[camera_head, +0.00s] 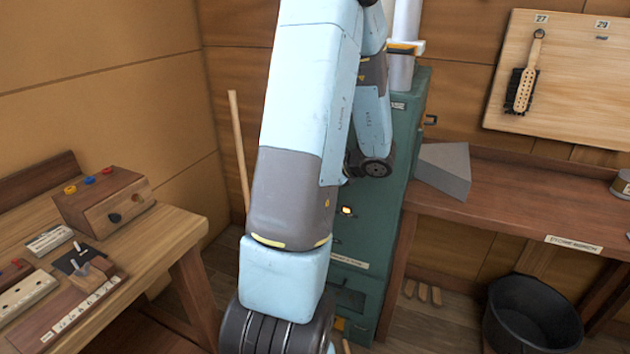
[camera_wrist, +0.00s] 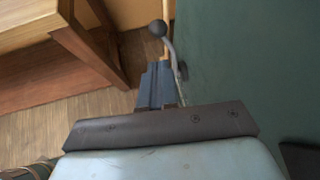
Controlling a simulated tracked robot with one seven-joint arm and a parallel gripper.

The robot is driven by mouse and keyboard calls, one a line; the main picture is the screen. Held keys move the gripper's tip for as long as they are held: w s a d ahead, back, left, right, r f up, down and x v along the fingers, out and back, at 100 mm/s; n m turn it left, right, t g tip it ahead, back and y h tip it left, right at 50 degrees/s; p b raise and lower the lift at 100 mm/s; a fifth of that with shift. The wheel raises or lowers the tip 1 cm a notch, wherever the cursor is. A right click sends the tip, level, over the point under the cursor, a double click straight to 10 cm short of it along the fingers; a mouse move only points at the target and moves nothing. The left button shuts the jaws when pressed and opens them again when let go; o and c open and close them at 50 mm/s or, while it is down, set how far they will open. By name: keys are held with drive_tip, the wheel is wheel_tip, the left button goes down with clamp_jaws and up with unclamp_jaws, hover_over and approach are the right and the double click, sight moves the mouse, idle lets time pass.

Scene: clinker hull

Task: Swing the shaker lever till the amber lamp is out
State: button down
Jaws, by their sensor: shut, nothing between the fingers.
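The green cabinet (camera_head: 403,185) stands behind my arm, and its amber lamp (camera_head: 347,211) glows on the front. The shaker lever (camera_wrist: 168,45), a thin rod with a grey ball knob (camera_wrist: 157,28), stands out beside the cabinet's green side (camera_wrist: 240,60) in the wrist view. My gripper (camera_wrist: 156,66) is shut and empty, just below the knob in the picture and left of the rod. I cannot tell whether it touches the rod. In the head view my arm hides the gripper and the lever.
A workbench (camera_head: 165,240) with a wooden box (camera_head: 105,200) and switch panels stands at left. A wooden pole (camera_head: 238,145) leans at the wall. At right are a counter (camera_head: 520,205) and a black bucket (camera_head: 532,315). Some floor (camera_wrist: 60,115) shows beside the cabinet.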

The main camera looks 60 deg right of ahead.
drive_tip(key=c, duration=1.8)
unclamp_jaws()
